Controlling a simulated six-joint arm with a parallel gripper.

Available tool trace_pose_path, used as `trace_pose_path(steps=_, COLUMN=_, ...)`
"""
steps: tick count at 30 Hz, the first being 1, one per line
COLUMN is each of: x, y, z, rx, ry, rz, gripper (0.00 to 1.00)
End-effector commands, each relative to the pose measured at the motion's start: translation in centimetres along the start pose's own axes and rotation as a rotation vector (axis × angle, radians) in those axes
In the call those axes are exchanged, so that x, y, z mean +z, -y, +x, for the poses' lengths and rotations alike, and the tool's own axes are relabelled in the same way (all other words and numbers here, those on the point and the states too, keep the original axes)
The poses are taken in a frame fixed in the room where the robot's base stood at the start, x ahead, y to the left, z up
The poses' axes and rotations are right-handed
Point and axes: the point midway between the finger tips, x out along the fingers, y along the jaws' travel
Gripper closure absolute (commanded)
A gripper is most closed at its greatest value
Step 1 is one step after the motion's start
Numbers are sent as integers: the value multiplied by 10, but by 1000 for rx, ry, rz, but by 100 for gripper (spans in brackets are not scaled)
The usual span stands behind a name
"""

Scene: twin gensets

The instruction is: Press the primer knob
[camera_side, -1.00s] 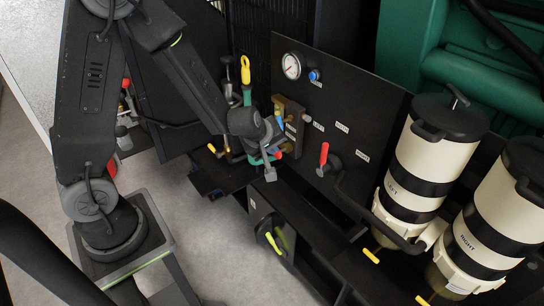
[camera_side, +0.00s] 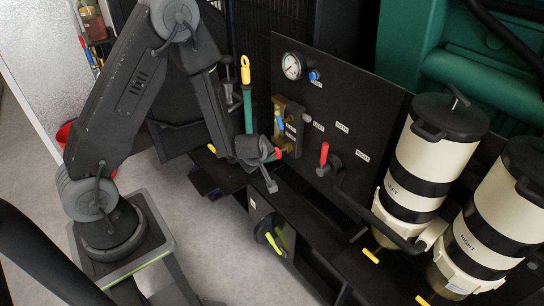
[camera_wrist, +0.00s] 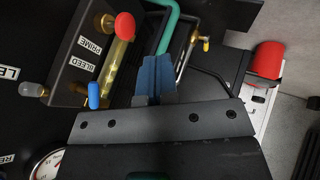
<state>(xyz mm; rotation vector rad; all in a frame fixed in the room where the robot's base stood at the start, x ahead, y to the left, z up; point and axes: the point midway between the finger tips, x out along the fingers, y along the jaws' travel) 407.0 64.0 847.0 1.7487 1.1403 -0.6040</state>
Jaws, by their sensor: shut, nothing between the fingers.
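The red knob (camera_wrist: 125,26), by the PRIME label (camera_wrist: 90,45), is the likely primer knob. In the side view it seems to be the red knob (camera_side: 278,153) low on the brass block, close to my wrist. A blue knob (camera_wrist: 94,96) sits by the BLEED label (camera_wrist: 84,72). My gripper (camera_wrist: 153,68) is shut and empty, its bluish fingers right of the blue knob and lower right of the red knob in the wrist view. They appear apart from both knobs. In the side view the wrist hides the fingertips.
A green pipe (camera_wrist: 171,30) runs just beyond my fingertips. A red-handled lever (camera_side: 324,155) and a gauge (camera_side: 292,66) are on the black panel. The cream left canister (camera_side: 424,150) stands at right. A yellow-topped dipstick (camera_side: 245,70) rises behind my wrist.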

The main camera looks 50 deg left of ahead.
Motion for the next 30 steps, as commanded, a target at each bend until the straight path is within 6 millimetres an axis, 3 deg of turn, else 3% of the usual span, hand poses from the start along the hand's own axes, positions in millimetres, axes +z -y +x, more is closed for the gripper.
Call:
trace_pose_path(steps=12, x=0, y=2, z=85, rx=-4, ry=0, rz=-1, gripper=100)
trace_pose_path(steps=21, x=-1, y=-33, z=97, rx=0, ry=0, rz=0, gripper=100)
trace_pose_path(steps=30, x=-2, y=-36, z=99, rx=-1, ry=1, rz=0, gripper=100)
